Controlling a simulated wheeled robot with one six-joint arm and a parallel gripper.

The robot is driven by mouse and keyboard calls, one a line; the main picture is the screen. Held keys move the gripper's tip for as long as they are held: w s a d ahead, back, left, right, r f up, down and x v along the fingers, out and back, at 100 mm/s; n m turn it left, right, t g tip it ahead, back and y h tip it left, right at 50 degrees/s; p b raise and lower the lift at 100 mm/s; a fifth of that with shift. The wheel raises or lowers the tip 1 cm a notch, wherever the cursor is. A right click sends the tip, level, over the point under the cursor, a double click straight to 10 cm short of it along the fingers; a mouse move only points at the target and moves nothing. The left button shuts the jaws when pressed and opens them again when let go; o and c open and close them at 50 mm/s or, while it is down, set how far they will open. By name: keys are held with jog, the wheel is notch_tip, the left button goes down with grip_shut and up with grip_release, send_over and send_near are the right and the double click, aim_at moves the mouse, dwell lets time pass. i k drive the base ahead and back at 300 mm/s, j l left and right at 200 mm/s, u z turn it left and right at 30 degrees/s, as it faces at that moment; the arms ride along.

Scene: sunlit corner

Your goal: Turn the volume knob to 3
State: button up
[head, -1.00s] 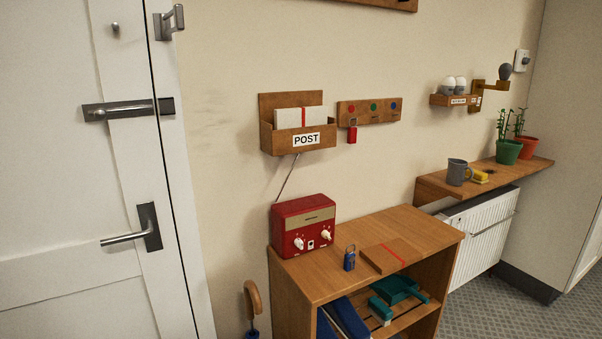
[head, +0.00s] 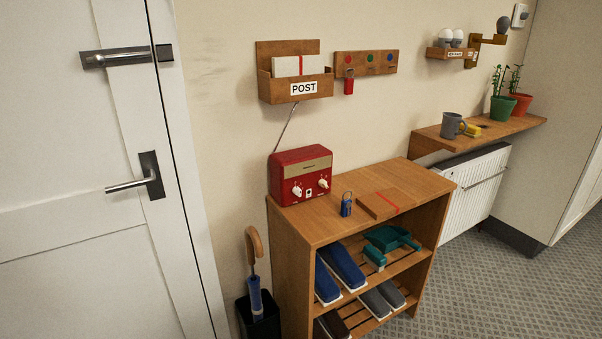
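A red radio (head: 301,174) with a tan front strip stands on the left end of the top of a wooden shelf unit (head: 335,222), against the wall. Its front has two pale knobs, a left knob (head: 297,191) and a right knob (head: 323,184), with a small pale switch (head: 309,193) between them. Which knob is the volume, and any numbers around them, are too small to read. My gripper is not in view.
A blue padlock-like object (head: 346,204) and a wooden board with a red stripe (head: 384,204) lie right of the radio. A post box (head: 291,88) hangs above. An umbrella stand (head: 258,320) is left of the shelf. Patterned floor (head: 500,300) is clear at right.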

aim_at(296, 190)
jog(key=i+l, duration=0.2)
jog(key=i, duration=0.2)
jog(key=i+l, duration=0.2)
jog(key=i, duration=0.2)
jog(key=i+l, duration=0.15)
jog(key=i, duration=0.25)
